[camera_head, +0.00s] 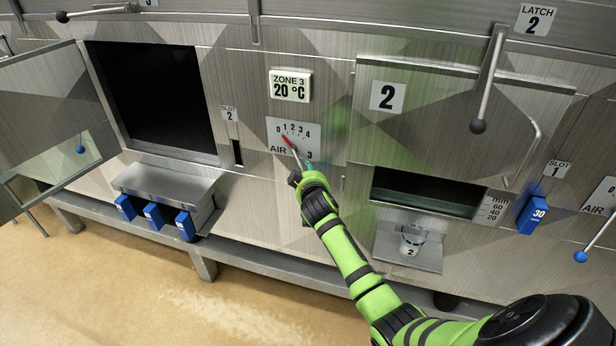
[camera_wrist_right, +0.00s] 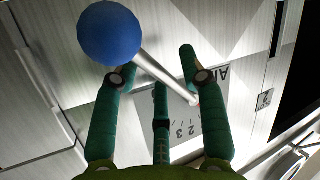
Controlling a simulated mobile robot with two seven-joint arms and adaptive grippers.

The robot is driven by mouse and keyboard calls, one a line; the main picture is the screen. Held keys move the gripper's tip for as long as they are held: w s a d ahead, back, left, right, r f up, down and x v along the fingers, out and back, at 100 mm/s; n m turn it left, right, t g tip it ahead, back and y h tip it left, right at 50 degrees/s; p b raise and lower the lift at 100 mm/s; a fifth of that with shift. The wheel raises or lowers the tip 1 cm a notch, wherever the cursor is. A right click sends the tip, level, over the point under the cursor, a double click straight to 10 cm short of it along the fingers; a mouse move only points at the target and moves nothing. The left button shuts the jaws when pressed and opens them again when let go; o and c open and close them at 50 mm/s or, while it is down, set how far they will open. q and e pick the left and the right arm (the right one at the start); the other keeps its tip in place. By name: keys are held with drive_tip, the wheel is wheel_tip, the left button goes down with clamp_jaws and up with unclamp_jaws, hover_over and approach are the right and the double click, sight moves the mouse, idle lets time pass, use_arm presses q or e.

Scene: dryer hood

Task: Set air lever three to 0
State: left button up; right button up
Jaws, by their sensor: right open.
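The air lever three plate (camera_head: 308,137) is on the steel front below the Zone 3 display, with a scale from 0 to 4. Its red pointer (camera_head: 287,139) points up and left, near the low end between 0 and 1; the exact value is hard to tell. My right gripper (camera_head: 300,172) is just below the plate and partly hides the lever. In the right wrist view, my open right gripper (camera_wrist_right: 158,62) has the lever's metal rod (camera_wrist_right: 165,76) passing across between its fingers. The blue knob (camera_wrist_right: 108,33) shows beyond the left finger. Contact is unclear. My left gripper is out of view.
Door 2 (camera_head: 430,128) and its latch lever (camera_head: 487,85) are to the right. An open chamber (camera_head: 150,97) is to the left, with a shelf of blue blocks (camera_head: 154,216) below.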

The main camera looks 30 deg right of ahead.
drive_tip(key=v, duration=1.2)
drive_tip(key=s+a+f+n+g+y+b, duration=0.15)
drive_tip(key=s+f, duration=0.25)
drive_tip(key=f, duration=0.7)
drive_tip(key=s+a+f+g+y, duration=0.1)
drive_tip(key=s+a+f+g, duration=0.15)
drive_tip(key=f, duration=0.95)
drive_tip(key=s+a+f+n+g+y+b, duration=0.1)
drive_tip(key=s+a+f+y, duration=0.2)
drive_tip(key=f, duration=0.8)
drive_tip(key=s+a+f+g, duration=0.3)
drive_tip(key=s+f, duration=1)
drive_tip(key=s, duration=0.2)
drive_tip(key=s+f+g, duration=0.1)
drive_tip(key=s+f, duration=0.3)
drive_tip(key=s, duration=0.7)
drive_tip(key=s+f+g+b, duration=0.1)
drive_tip(key=s+f, duration=0.3)
drive_tip(key=s, duration=0.7)
drive_tip(key=shift+s+a+g, duration=0.2)
drive_tip(key=shift+a+g, duration=0.3)
drive_tip(key=shift+g, duration=0.3)
drive_tip(key=shift+y, duration=0.25)
